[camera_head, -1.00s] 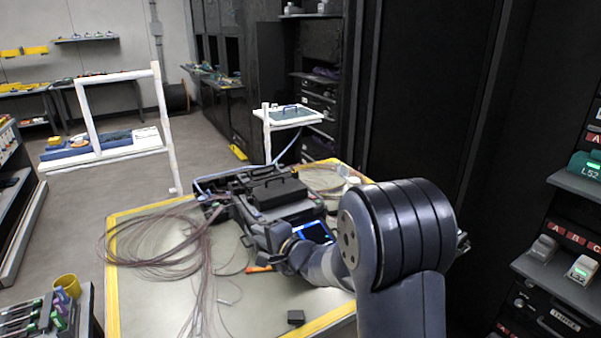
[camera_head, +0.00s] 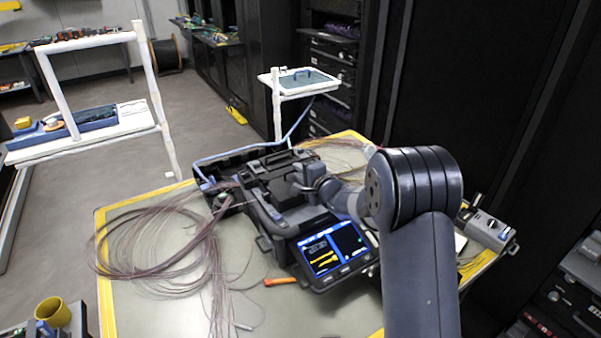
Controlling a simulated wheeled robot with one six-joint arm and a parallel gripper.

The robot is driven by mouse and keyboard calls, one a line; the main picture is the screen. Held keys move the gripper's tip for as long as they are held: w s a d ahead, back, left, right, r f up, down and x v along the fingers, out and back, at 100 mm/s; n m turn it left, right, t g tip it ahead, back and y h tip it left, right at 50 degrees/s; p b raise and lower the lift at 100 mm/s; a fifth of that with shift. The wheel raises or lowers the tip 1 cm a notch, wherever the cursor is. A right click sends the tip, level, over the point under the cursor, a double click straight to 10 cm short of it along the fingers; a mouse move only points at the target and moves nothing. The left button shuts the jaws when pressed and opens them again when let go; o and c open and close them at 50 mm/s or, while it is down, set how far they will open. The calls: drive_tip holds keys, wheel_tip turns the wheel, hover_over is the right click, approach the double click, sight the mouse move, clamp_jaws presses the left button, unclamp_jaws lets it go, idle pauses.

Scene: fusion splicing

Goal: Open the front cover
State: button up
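The fusion splicer (camera_head: 270,208) is a dark machine on the table, with a lit screen (camera_head: 333,250) at its front. Its dark top, with the front cover (camera_head: 283,168), looks closed, but the cover's exact state is hard to tell. My arm reaches in from the right. My gripper (camera_head: 303,183) is at the right side of the splicer's top, close to the cover. Its fingers are small and dark against the machine, so I cannot tell whether they touch it or are open.
The table (camera_head: 270,310) has yellow edges. Loose fibre coils (camera_head: 150,240) lie left of the splicer, and an orange tool (camera_head: 280,281) lies in front. A grey device (camera_head: 487,230) sits at the right edge. Dark racks stand behind and right. The table's front is mostly clear.

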clamp_jaws()
